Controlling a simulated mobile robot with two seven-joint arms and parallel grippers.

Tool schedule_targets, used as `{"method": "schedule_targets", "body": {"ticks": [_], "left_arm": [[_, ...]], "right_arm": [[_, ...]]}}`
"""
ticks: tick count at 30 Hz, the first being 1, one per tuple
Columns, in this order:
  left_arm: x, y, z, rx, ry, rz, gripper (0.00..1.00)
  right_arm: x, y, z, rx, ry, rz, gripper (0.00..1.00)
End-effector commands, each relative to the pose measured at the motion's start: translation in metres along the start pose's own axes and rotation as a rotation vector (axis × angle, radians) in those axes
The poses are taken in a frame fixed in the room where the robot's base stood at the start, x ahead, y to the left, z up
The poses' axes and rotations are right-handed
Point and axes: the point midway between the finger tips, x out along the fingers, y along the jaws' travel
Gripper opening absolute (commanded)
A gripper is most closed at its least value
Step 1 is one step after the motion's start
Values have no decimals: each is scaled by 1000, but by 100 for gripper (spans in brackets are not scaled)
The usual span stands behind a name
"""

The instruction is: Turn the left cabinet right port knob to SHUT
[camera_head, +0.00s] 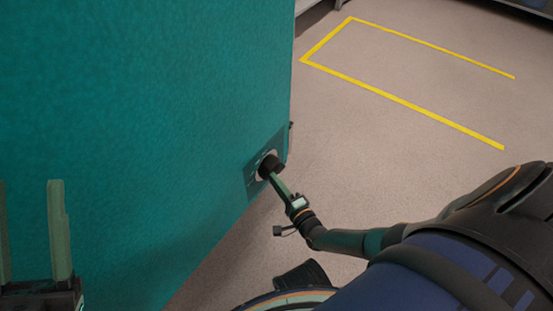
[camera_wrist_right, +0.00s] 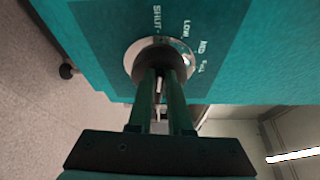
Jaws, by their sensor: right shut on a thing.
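The teal cabinet (camera_head: 150,110) fills the left of the head view. Its dark round port knob (camera_head: 269,161) sits low on the side near the right edge, on a darker teal plate. In the right wrist view the knob (camera_wrist_right: 160,54) stands in a pale metal ring, with the labels SHUT, LOW, MED and FULL around it. A small pale mark shows on the ring's right, near FULL; the knob's pointer is hard to make out. My right gripper (camera_wrist_right: 160,74) is shut on the knob, its fingers hiding the lower part. My left gripper (camera_head: 31,185) is open and empty before the cabinet.
A yellow tape outline (camera_head: 400,101) lies on the bare grey floor (camera_head: 400,170) at the right, which is clear. A dark caster (camera_wrist_right: 68,71) shows beneath the cabinet in the right wrist view. A bright strip (camera_wrist_right: 293,155) shows at that view's lower right.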

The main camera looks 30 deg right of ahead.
Motion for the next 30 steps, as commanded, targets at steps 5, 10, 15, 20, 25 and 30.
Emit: {"method": "schedule_targets", "body": {"ticks": [5, 10, 15, 20, 25, 30], "left_arm": [[0, -1, 0, -1, 0, -7, 50], [0, -2, 0, 0, 0, -8, 50], [0, -2, 0, 2, -1, -8, 50], [0, -2, 0, 3, -1, -8, 50], [0, -2, 0, 3, -1, -7, 50], [0, -2, 0, 4, -1, -4, 50]], "right_arm": [[0, 3, 0, -63, -1, -24, 0], [0, 4, 0, -100, -2, -39, 0], [0, 5, 0, -118, -2, -47, 0], [0, 5, 0, -122, -2, -49, 0], [0, 5, 0, -122, -2, -49, 0], [0, 5, 0, -122, -2, -49, 24]]}}
